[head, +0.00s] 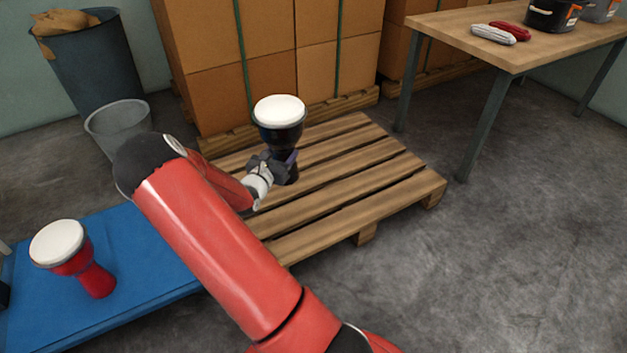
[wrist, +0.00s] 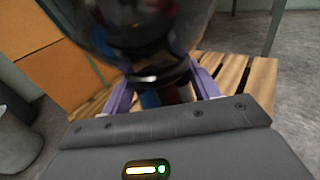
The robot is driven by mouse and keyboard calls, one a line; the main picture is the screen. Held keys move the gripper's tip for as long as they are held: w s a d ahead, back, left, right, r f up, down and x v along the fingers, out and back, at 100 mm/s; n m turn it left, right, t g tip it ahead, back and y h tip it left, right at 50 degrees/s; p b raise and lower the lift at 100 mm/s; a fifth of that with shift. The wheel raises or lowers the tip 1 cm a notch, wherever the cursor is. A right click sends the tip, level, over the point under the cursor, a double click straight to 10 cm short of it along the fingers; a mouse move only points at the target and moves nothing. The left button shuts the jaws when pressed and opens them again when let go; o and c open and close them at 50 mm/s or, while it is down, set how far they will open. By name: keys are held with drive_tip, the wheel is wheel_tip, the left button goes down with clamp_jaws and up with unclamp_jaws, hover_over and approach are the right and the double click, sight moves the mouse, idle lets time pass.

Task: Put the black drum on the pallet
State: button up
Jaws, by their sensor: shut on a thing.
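The black drum (head: 281,133) with a white head is upright over the wooden pallet (head: 400,183) in the head view. My gripper (head: 285,163) is shut on its narrow lower part. In the wrist view the drum's dark, glossy bowl (wrist: 140,30) fills the top middle, and my gripper's purple fingers (wrist: 164,96) are on either side of its waist. The pallet also shows behind it in the wrist view (wrist: 262,85). I cannot tell whether the drum's foot touches the slats.
A red drum (head: 75,260) stands on a blue platform (head: 140,245) at left. Stacked boxes (head: 270,60) stand behind the pallet. A table (head: 470,30) is at the right, and bins (head: 90,60) are at the back left. The pallet's right part is bare.

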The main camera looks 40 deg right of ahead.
wheel_tip(320, 180, down, 18)
drive_tip(key=b, duration=0.3)
drive_tip(key=shift+f, duration=0.2)
drive_tip(key=shift+f, duration=0.1)
drive_tip(key=shift+f, duration=0.15)
drive_tip(key=o, duration=1.5)
drive_tip(key=shift+a, duration=0.1)
